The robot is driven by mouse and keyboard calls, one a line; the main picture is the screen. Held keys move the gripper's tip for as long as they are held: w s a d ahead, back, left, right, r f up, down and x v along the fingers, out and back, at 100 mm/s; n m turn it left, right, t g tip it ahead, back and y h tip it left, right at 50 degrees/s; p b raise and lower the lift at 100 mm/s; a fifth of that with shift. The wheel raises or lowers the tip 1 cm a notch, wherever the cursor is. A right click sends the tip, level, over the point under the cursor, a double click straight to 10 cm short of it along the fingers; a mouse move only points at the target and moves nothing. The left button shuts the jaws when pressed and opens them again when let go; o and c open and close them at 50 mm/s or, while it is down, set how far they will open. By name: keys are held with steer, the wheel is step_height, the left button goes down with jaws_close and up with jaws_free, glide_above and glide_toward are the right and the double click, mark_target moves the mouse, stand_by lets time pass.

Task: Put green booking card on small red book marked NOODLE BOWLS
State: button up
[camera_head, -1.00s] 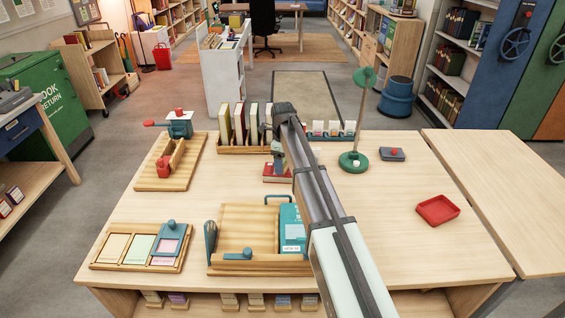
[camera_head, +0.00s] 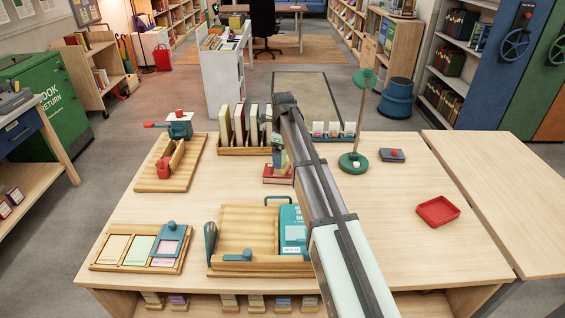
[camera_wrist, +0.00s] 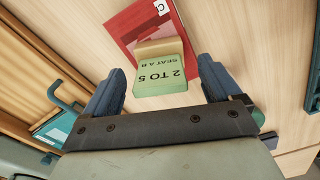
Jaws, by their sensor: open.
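The green booking card (camera_wrist: 158,80), marked "2 TO 5 SEAT A B" and with a tan part behind its green face, appears to stand on the small red book (camera_wrist: 134,26). In the head view the card (camera_head: 279,157) shows just above the red book (camera_head: 277,179). The book's title is not readable; a white label with a C shows at its edge. My gripper (camera_wrist: 161,80) is open, with one finger on each side of the card and gaps between. In the head view my gripper (camera_head: 279,142) is above the book, partly hidden by my arm.
Behind the book is a wooden rack (camera_head: 232,150) of upright books. A green lamp-like stand (camera_head: 353,163) is to the right. A wooden tray (camera_head: 247,225) with a teal book (camera_head: 293,235) is in front.

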step_height(320, 180, up, 8)
steer(key=shift+r, duration=0.1)
stand_by(0.4)
